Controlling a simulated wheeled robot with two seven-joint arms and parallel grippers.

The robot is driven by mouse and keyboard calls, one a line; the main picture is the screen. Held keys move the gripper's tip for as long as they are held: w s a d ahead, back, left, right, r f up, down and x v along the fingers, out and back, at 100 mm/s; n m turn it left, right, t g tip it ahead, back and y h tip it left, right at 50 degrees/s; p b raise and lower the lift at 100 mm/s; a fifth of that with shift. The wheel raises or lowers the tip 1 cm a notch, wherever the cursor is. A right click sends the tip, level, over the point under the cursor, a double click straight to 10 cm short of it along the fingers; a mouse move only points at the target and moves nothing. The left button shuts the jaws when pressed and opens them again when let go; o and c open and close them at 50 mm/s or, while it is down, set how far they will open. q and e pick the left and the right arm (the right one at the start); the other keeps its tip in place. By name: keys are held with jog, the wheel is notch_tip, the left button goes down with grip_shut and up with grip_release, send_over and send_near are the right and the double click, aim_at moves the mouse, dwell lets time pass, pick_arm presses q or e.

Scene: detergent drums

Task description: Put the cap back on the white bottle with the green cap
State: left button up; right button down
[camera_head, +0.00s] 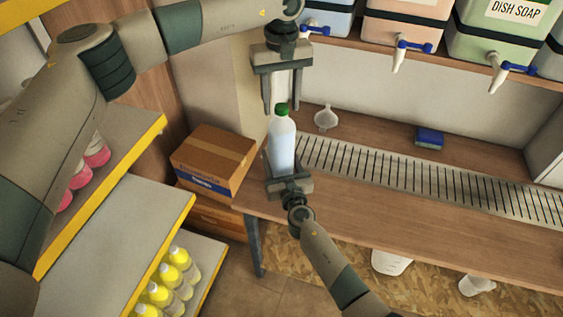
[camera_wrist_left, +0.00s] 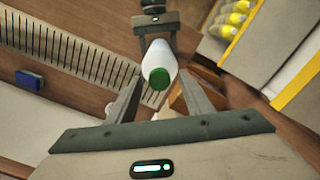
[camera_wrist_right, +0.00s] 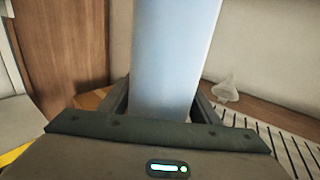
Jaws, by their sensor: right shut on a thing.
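The white bottle (camera_head: 282,148) stands roughly upright over the wooden counter, and its body fills the middle of the right wrist view (camera_wrist_right: 176,55). The green cap (camera_head: 281,109) is at the top of its neck; how tightly it sits I cannot tell. The cap faces the camera in the left wrist view (camera_wrist_left: 158,78). My right gripper (camera_head: 283,174) is shut on the bottle's lower body. My left gripper (camera_head: 282,100) is above the bottle, pointing down, with its fingers apart on either side of the cap and a gap to each.
A white funnel (camera_head: 326,117) and a blue sponge (camera_head: 429,137) lie on the counter behind a slotted drain grate (camera_head: 420,180). Drums with taps stand on the shelf above. A cardboard box (camera_head: 213,160) is left of the counter, near yellow-edged shelves (camera_head: 120,225) with bottles.

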pick_arm(q)
notch_tip(320, 180, up, 12)
dwell(0.8)
pick_arm(e)
jog(key=c, duration=0.6)
grip_release()
jog(key=shift+o, duration=0.2)
jog(key=shift+s, duration=0.15)
pick_arm(q)
jog(key=shift+r, duration=0.15)
pick_arm(e)
jog(key=v, duration=1.7)
jog(key=shift+s+d+f, duration=0.1)
jog(key=shift+s+f, duration=0.05)
